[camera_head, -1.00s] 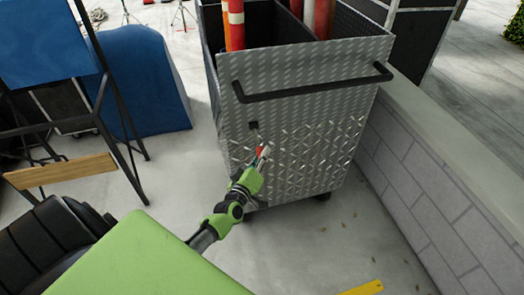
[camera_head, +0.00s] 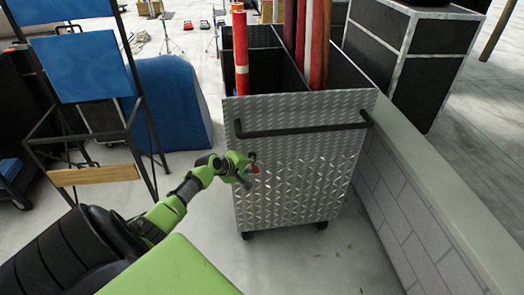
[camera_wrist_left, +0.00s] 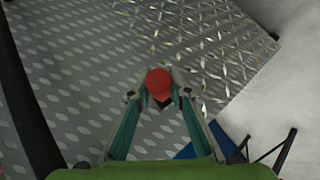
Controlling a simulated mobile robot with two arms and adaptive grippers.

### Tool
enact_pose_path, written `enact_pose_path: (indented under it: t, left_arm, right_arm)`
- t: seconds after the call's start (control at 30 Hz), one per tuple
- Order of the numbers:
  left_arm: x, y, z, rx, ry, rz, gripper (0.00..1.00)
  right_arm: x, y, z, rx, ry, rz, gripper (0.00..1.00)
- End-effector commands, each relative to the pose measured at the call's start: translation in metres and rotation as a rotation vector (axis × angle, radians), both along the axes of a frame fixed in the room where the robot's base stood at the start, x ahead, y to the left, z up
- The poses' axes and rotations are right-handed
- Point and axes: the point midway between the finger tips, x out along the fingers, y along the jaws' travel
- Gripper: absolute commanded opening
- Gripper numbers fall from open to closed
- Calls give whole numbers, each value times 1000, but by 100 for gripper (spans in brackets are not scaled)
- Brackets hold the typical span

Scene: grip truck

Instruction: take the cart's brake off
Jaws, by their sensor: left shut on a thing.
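The cart (camera_head: 300,185) is a metal bin of patterned plate with a black push bar (camera_head: 302,130) across its near side. Below the bar's left end, a red knob (camera_head: 255,169) sits at the end of the brake lever, close to a small black mount on the panel. My left gripper (camera_head: 246,173) reaches in from the left and is shut on the red knob. In the left wrist view the knob (camera_wrist_left: 158,82) sits between the fingertips, in front of the panel. Most of the lever is hidden. My right gripper is not in view.
Red and orange tubes (camera_head: 241,50) stand in the cart. A low block wall (camera_head: 405,205) runs along its right side, with a black case (camera_head: 415,60) behind. A blue block (camera_head: 172,105) and a black-framed stand (camera_head: 80,70) are at left. The floor in front is clear.

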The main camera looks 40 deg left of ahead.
Motion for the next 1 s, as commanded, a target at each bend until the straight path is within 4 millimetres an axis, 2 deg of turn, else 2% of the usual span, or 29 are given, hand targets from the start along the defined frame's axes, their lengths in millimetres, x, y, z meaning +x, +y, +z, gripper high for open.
enact_pose_path:
  t: [0.03,0.13,0.23,0.6,0.9,0.93,0.97,1.0]
  left_arm:
    - [4,4,11,-17,11,2,0]
    - [5,6,15,-56,44,3,0]
    - [6,7,18,-85,70,2,0]
    - [7,9,21,-128,107,1,0]
    - [8,9,21,-129,105,2,0]
    - [8,9,21,-128,104,2,26]
    - [8,9,21,-128,104,2,34]
    - [7,9,21,-128,104,2,36]
  right_arm:
    - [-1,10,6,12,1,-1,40]
    - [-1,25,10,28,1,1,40]
    - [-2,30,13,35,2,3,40]
    - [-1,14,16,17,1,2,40]
    - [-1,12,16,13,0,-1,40]
    - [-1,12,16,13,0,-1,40]
    - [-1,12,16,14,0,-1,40]
    - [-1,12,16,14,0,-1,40]
